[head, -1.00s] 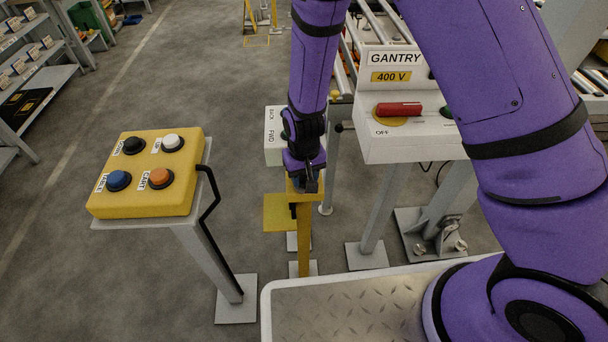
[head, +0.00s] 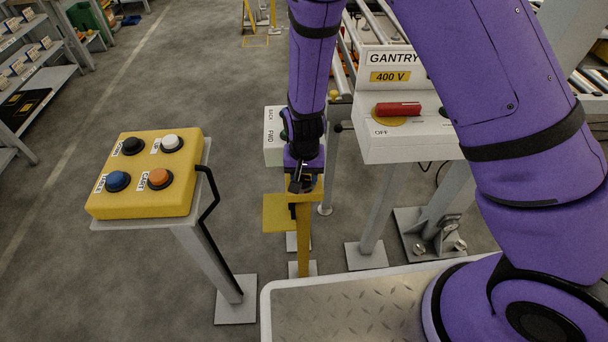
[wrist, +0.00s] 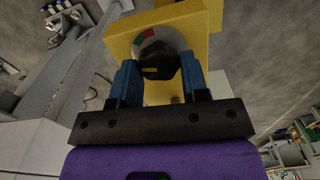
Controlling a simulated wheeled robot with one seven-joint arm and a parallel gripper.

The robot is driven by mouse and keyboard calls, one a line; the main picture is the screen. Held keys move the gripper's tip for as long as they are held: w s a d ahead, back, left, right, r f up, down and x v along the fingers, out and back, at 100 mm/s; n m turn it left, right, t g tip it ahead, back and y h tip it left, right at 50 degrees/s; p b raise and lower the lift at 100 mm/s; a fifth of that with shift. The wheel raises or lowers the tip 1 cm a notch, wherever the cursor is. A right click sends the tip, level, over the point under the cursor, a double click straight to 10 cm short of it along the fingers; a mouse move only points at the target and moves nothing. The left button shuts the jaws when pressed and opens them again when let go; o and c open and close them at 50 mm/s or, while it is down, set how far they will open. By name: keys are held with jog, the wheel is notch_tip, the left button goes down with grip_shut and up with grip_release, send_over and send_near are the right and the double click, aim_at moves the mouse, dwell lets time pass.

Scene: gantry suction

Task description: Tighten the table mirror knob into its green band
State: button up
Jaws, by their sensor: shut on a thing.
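The black knob (wrist: 160,68) sits on a round grey dial (wrist: 165,40) in the wrist view, with red and small green marks near the dial's far edge. A pale yellow mark shows on the knob's near side. The dial is on a yellow plate (wrist: 204,22). My gripper (wrist: 160,66) is shut on the knob, with one blue finger on each side. In the head view my gripper (head: 299,182) is at the top of a yellow post (head: 304,240). There the knob and dial are hidden by my wrist. I cannot tell exactly where the knob's pointer stands.
A yellow button box (head: 150,165) on a grey stand is to the left. A white FWD/BACK box (head: 273,136) is right behind my wrist. The GANTRY cabinet (head: 405,135) with a red handle is close on the right. Open floor lies between the button box and the post.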

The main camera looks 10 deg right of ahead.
aim_at(304, 178)
jog(key=o, duration=0.9)
jog(key=shift+r, duration=0.15)
notch_tip(304, 178, up, 11)
jog(key=shift+f, duration=0.2)
